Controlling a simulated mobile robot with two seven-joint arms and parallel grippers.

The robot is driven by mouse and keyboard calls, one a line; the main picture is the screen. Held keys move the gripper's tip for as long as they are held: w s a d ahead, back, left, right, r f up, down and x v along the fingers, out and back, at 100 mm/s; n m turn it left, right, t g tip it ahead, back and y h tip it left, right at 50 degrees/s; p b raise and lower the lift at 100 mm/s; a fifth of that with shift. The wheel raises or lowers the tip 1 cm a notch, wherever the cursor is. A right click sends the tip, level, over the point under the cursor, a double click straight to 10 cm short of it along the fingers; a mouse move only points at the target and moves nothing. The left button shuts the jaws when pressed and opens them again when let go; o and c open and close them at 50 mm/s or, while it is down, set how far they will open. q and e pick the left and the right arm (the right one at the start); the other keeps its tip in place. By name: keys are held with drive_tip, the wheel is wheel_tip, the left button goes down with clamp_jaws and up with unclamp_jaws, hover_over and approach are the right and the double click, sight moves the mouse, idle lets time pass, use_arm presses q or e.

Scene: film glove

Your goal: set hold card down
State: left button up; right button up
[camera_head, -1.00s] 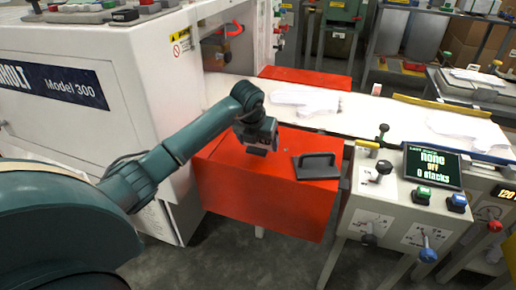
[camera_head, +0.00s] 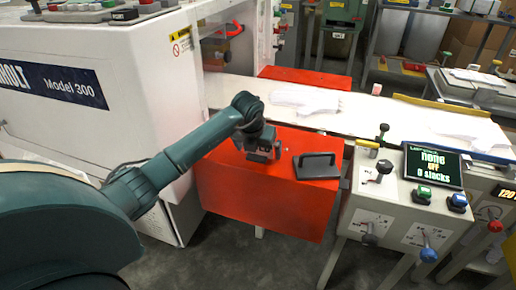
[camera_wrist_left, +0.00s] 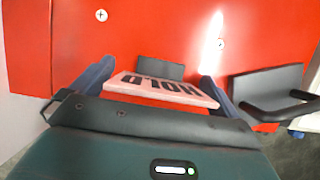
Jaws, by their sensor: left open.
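The hold card (camera_wrist_left: 165,88), pale with dark "HOLD" lettering that reads upside down, shows in the left wrist view with a dark block (camera_wrist_left: 160,71) just behind it. It sits between the two fingers of my left gripper (camera_wrist_left: 158,75), which is open with a finger at each side. The card appears to be at the red table top (camera_wrist_left: 150,30); the contact under it is hidden. In the head view my left gripper (camera_head: 262,153) is low over the red table (camera_head: 265,195), and I cannot make out the card there. My right gripper is not in view.
A dark plate with a handle (camera_head: 317,165) lies on the red table just right of my gripper and also shows in the left wrist view (camera_wrist_left: 275,92). A control panel (camera_head: 400,190) stands at the right. A white conveyor (camera_head: 370,108) with pale gloves runs behind.

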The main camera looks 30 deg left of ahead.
use_arm(q)
drive_tip(key=v, duration=1.2)
drive_tip(key=s+d+f+m+g+h, duration=0.1)
drive_tip(key=s+d+f+m+h, duration=0.3)
drive_tip(key=d, duration=0.6)
drive_tip(key=s+d+f+n+h, duration=0.1)
drive_tip(key=s+d+f+h, duration=0.1)
drive_tip(key=d+h, duration=0.5)
drive_tip(key=s+d+r+n+t+h, duration=0.7)
drive_tip(key=d+n+t+h, duration=0.1)
drive_tip(key=d+n, duration=0.35)
drive_tip(key=s+a+f+n+y, duration=0.3)
drive_tip(key=f+n+y, duration=0.3)
drive_tip(key=f+n, duration=0.3)
drive_tip(key=s+a+f+n+y, duration=0.3)
drive_tip(key=s+f+n+y, duration=0.3)
drive_tip(key=n, duration=0.8)
wheel_tip(320, 180, down, 3)
drive_tip(key=shift+s+a+r+t+y+p, duration=0.1)
drive_tip(key=shift+s+a+t+y+p, duration=0.3)
drive_tip(key=shift+y, duration=0.3)
